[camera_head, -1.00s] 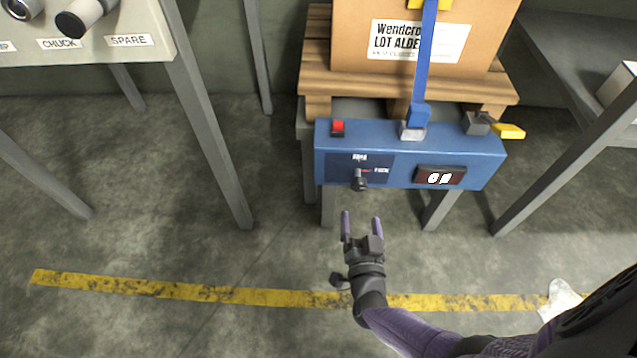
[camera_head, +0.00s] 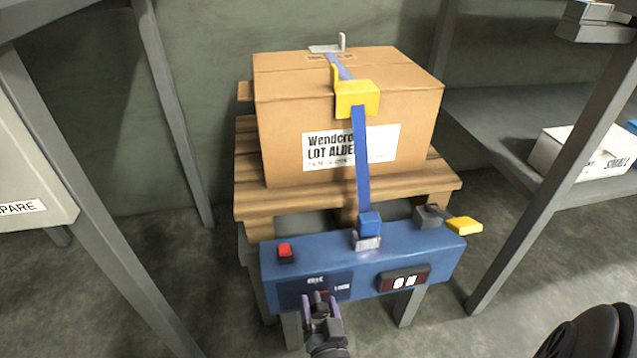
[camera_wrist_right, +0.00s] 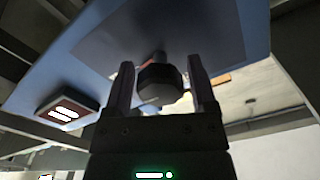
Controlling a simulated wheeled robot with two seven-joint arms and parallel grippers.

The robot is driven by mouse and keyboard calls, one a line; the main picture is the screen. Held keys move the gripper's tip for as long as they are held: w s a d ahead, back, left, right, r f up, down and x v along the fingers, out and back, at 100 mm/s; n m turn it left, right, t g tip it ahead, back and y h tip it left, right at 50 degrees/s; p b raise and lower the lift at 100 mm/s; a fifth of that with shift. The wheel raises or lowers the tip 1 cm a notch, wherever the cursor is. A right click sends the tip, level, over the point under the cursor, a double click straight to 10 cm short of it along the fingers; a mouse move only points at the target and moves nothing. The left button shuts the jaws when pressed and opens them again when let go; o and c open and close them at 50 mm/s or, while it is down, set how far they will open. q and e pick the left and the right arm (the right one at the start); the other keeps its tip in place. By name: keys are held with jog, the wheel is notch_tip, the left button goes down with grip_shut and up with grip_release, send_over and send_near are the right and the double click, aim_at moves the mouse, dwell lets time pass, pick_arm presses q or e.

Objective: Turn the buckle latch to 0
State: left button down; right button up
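The blue control box (camera_head: 275,268) stands in front of the pallet, with a dark label plate (camera_head: 343,281) on its front. In the right wrist view a dark round knob (camera_wrist_right: 160,84) sticks out from the box's blue face (camera_wrist_right: 105,50). I take it to be the buckle latch. My right gripper (camera_head: 319,298) is at the label plate; in the wrist view its fingers (camera_wrist_right: 160,88) stand on either side of the knob, open, with gaps visible. In the head view the gripper mostly hides the knob, so its setting cannot be read. My left gripper is not in view.
The box also bears a red button (camera_head: 285,252), a lit display (camera_head: 403,281) and a yellow-ended lever (camera_head: 464,225). A blue strap (camera_head: 361,160) with a yellow buckle (camera_head: 357,99) runs over a carton (camera_head: 285,115) on a wooden pallet (camera_head: 250,205). Grey legs stand both sides.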

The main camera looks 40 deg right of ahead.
grip_shut()
